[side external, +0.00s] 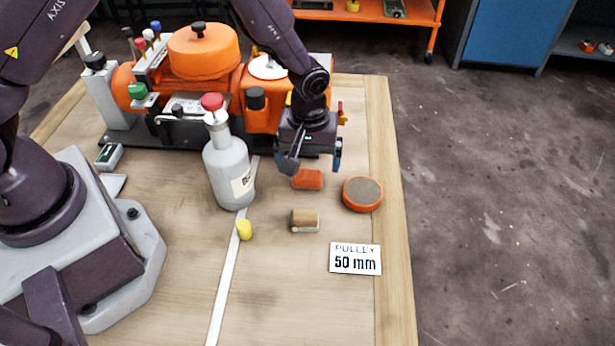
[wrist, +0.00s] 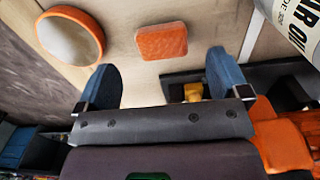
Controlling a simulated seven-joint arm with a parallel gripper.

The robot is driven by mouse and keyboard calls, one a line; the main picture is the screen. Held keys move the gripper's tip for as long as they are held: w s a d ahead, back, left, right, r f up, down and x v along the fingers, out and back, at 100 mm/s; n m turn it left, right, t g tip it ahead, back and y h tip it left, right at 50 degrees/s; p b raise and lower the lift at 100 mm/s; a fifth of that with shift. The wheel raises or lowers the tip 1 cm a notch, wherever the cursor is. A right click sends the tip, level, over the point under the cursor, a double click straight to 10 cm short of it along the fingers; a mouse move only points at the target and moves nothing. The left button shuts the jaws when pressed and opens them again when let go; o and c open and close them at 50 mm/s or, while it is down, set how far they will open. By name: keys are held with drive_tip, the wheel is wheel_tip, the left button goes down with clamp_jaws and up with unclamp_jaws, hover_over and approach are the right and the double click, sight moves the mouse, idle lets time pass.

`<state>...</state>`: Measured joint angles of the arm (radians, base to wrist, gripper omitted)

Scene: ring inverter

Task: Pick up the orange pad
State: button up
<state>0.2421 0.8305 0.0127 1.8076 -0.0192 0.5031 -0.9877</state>
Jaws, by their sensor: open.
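The orange pad (side external: 308,179) is a small rounded block lying flat on the wooden table, below and just in front of my gripper in the side view. In the wrist view the orange pad (wrist: 161,41) lies ahead of the fingertips, roughly between their lines. My gripper (side external: 313,165) is open and empty above the table, close to the pad but apart from it. Its two blue fingers also show in the wrist view, with the gripper (wrist: 160,75) wide open.
A round orange-rimmed disc (side external: 362,194) lies right of the pad. A grey bottle (side external: 230,165) with a red cap stands left. A brown roll (side external: 304,220), a yellow peg (side external: 244,230) and a label card (side external: 355,259) are nearer. An orange machine (side external: 205,55) stands behind.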

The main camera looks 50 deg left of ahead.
sight(307, 176)
wheel_tip(307, 176, down, 5)
drive_tip(key=shift+s+f, duration=0.1)
drive_tip(key=c, duration=1)
